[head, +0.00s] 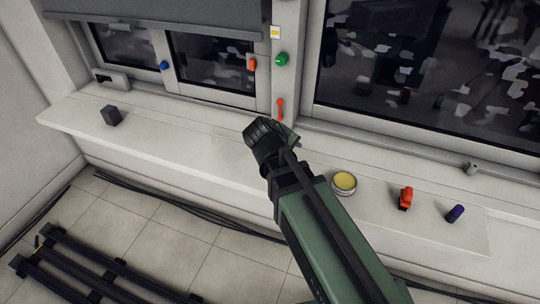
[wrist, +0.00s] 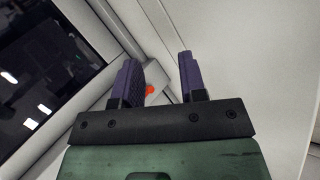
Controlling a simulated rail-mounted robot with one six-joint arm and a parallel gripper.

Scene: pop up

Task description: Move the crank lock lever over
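A small red-orange lever (head: 280,108) stands upright on the window post, just above the sill; it looks like the crank lock lever. In the head view my gripper (head: 289,133) is just below it, with its fingers mostly hidden behind the wrist. In the wrist view my gripper (wrist: 159,58) shows two purple fingers spread apart with nothing held. A red tip (wrist: 149,89) shows between them, close to the left finger; most of that red part is hidden.
A green knob (head: 282,59) sits above the lever, and an orange handle (head: 252,64) is on the small window. On the sill (head: 180,135) are a dark cube (head: 110,115), a yellow-topped tin (head: 344,183), a red object (head: 405,198) and a purple cylinder (head: 455,213).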

